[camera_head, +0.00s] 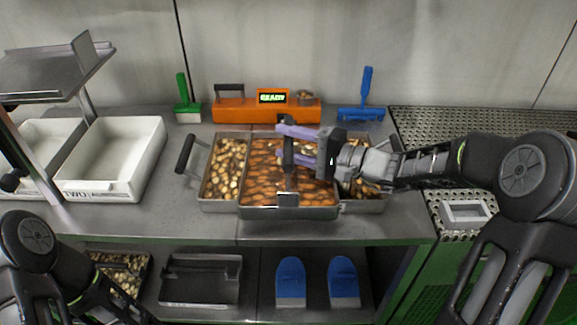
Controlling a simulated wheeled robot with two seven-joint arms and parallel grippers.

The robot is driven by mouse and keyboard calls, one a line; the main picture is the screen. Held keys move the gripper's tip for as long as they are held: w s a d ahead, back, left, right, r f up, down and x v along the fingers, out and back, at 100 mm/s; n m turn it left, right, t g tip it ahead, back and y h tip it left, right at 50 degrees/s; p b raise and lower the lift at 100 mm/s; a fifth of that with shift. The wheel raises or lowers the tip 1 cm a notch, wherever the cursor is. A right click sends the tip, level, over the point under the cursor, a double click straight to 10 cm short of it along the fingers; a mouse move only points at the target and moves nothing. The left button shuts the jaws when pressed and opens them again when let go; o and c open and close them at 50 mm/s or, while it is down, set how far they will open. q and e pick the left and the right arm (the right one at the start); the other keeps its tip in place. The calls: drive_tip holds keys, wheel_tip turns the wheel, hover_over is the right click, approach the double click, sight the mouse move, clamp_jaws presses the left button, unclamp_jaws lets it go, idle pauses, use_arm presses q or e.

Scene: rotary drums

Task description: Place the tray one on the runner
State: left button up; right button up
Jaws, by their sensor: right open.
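A metal tray (289,212) full of brown pieces sits at the middle of the bench, overlapping a wider metal tray (219,205) of lighter pieces. My right gripper (285,145), with purple fingers, reaches in from the right over the back of the brown-filled tray. It is open, and I cannot tell whether it touches anything. A white tray marked TWO (145,150) stands empty at the left. Another white tray (42,130) is partly hidden behind a metal stand. I read no label ONE, and I cannot tell which part is the runner. My left gripper is out of frame.
An orange unit (235,110) with a lit display stands behind the trays. A green brush (184,95) and a blue brush (364,95) flank it. A perforated surface (450,120) lies right. Below are a dark tray (200,285) and blue scoops (290,280).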

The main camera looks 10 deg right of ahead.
idle(0.3)
clamp_jaws()
idle(0.4)
idle(0.8)
drive_tip(key=shift+r, duration=0.1)
